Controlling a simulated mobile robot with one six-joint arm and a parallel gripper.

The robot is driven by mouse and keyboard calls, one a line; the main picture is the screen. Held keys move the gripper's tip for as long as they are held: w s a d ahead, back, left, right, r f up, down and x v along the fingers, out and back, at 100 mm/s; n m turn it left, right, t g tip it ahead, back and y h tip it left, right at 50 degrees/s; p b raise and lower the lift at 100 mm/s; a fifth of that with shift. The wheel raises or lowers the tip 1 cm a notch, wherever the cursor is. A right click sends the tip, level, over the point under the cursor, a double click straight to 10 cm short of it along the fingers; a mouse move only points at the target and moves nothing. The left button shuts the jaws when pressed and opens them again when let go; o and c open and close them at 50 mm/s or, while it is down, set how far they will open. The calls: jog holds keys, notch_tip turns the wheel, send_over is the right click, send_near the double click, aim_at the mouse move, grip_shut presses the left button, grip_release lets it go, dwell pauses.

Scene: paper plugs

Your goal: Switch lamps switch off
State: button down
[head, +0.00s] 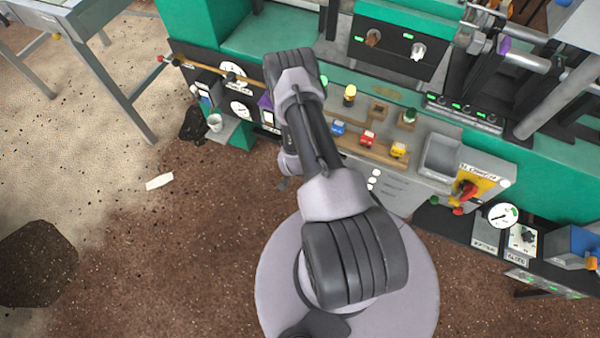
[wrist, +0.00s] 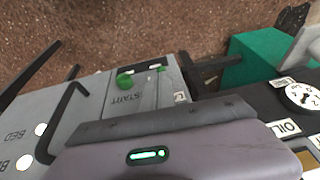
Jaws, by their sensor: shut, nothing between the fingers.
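My gripper (wrist: 160,122) fills the lower part of the wrist view, a purple-grey body with a dark front edge and a green light. It is shut and empty; the fingertips are hard to make out. In the head view my arm hides it. In the wrist view a grey panel (wrist: 122,98) marked START, with a green button (wrist: 125,82), shows beyond it. I cannot read a lamps label on any switch. In the head view a black panel (head: 395,60) carries a brown and a pale knob, and a low black strip (head: 463,112) carries small knobs with green lights.
Yellow, blue and red small pieces sit on a wooden rail (head: 375,152). A yellow plate with a red handle (head: 468,190) and a dial (head: 503,215) stand to the right. A dark gauge panel (head: 210,82) is at the left. The brown floor (head: 200,230) is mostly clear.

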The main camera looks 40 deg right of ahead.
jog(key=shift+w+d+f, duration=0.1)
jog(key=shift+d+f, duration=0.05)
jog(key=shift+f, duration=0.35)
